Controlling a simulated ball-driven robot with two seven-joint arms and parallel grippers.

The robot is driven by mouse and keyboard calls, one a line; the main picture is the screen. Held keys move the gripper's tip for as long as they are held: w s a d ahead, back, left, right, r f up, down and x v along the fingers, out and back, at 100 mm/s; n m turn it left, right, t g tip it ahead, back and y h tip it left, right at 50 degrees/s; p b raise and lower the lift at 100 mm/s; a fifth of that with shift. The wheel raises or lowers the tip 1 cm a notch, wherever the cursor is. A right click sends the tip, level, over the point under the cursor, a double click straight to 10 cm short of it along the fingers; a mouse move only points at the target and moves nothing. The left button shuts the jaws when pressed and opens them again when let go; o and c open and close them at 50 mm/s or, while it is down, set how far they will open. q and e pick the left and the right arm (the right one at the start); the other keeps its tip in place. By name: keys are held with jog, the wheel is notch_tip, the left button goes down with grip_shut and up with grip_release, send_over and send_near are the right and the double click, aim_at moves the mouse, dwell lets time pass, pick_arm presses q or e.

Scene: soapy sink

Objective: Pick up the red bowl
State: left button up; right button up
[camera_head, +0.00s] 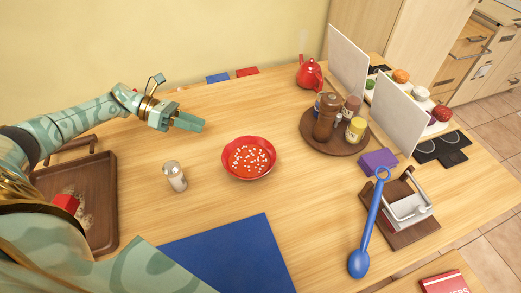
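The red bowl (248,177) stands upright near the middle of the wooden table. Its inside is orange-red and dotted with many small white bits. My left gripper (188,122) is up and to the left of the bowl, apart from it. Its green fingers point right, and nothing shows held in them. From this angle I cannot tell whether they are open or shut. My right gripper is not in view.
A salt shaker (175,177) stands left of the bowl, and a brown tray (104,222) lies farther left. A blue mat (232,252) lies in front. A round tray (318,138) with a pepper mill (326,117) and jars stands right. A blue spoon (367,235) lies front right.

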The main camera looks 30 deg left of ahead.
pick_arm(q)
send_near(246, 138)
jog(key=x, duration=0.5)
jog(key=shift+s+f, duration=0.15)
jog(key=shift+s, duration=0.1)
jog(key=x, duration=0.5)
jog(key=shift+w+f, duration=0.15)
jog(key=shift+w, duration=0.2)
jog(key=shift+c, duration=0.4)
grip_shut()
